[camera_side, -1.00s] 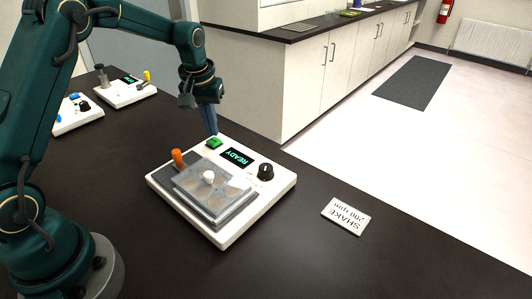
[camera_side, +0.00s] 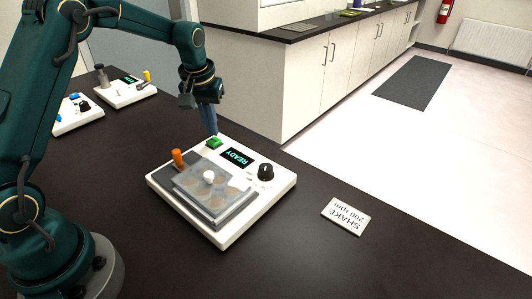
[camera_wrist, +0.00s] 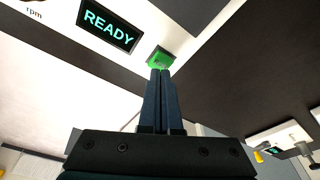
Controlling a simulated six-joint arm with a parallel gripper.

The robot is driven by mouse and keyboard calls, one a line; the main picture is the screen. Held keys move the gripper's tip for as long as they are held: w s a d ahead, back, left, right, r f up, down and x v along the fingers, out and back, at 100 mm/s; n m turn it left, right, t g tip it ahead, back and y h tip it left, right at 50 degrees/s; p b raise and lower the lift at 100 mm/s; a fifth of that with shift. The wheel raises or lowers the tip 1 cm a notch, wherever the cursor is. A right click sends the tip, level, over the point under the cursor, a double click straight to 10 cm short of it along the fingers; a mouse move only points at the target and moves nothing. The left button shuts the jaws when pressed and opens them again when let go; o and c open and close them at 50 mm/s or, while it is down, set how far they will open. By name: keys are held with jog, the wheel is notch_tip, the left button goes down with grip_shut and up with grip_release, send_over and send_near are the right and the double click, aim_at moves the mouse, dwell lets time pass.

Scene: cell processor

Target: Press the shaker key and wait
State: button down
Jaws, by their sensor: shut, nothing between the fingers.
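The shaker (camera_side: 235,231) is a white box on the dark bench in the side view. Its green key (camera_side: 214,143) is at the back left corner, beside a display (camera_side: 238,157) reading READY. A clear-lidded plate with a white knob (camera_side: 209,177) sits on its platform, next to an orange lever (camera_side: 178,158). My gripper (camera_side: 213,131) is shut and empty, pointing down with its tips at the green key. In the wrist view the closed fingertips (camera_wrist: 160,73) overlap the near edge of the green key (camera_wrist: 160,58); whether they touch it I cannot tell.
A card (camera_side: 346,216) reading SHAKE 200 rpm lies right of the shaker. A black dial (camera_side: 265,172) is on the shaker's top. Two other white devices (camera_side: 127,95) (camera_side: 78,121) stand at the back left. The bench at the front right is clear.

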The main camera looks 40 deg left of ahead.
jog(key=shift+f, duration=0.1)
jog(key=shift+f, duration=0.8)
jog(key=shift+r, duration=0.9)
